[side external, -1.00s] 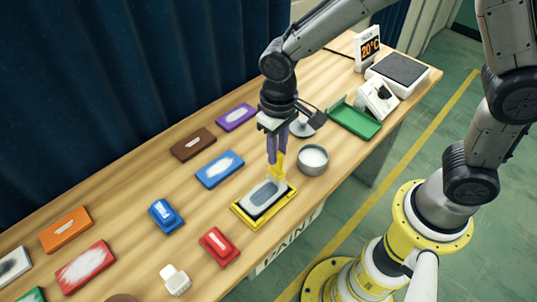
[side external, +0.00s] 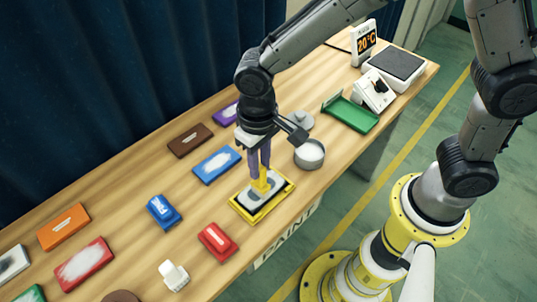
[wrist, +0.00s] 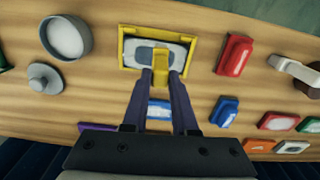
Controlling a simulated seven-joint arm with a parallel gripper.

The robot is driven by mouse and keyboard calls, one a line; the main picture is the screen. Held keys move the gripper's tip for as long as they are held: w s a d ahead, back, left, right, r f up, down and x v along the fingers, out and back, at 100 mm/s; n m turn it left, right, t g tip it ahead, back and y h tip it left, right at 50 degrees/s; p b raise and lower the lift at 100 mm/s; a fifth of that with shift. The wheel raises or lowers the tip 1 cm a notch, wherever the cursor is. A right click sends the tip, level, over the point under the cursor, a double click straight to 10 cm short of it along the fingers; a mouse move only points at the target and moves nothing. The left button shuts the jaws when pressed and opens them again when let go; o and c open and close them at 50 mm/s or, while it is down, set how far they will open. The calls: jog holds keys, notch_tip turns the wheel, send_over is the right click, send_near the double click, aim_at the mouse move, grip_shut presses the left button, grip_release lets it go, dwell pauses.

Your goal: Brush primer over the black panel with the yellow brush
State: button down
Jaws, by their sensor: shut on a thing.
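My gripper (side external: 259,165) is shut on the yellow brush (side external: 262,183) and holds it upright, bristle end down at the panel. The panel (side external: 273,181) lies in a yellow frame (side external: 245,213) near the table's front edge. Its surface shows a pale area and a darker grey rounded patch around the brush, also seen in the wrist view on the panel (wrist: 134,55). The brush (wrist: 160,62) overlaps the panel's middle there, partly hiding it; exact bristle contact is hidden. A round grey pot (side external: 309,153) with white contents stands right of the frame.
A grey knobbed lid (side external: 300,120) lies behind the pot. A green tray (side external: 352,115), a white device (side external: 374,91) and a scale (side external: 397,63) stand at right. A blue panel (side external: 216,165), red block (side external: 217,242) and blue block (side external: 163,212) lie around the frame.

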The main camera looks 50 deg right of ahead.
jog(key=shift+a, duration=2.4)
jog(key=shift+d, duration=5.8)
notch_tip(320, 180, up, 8)
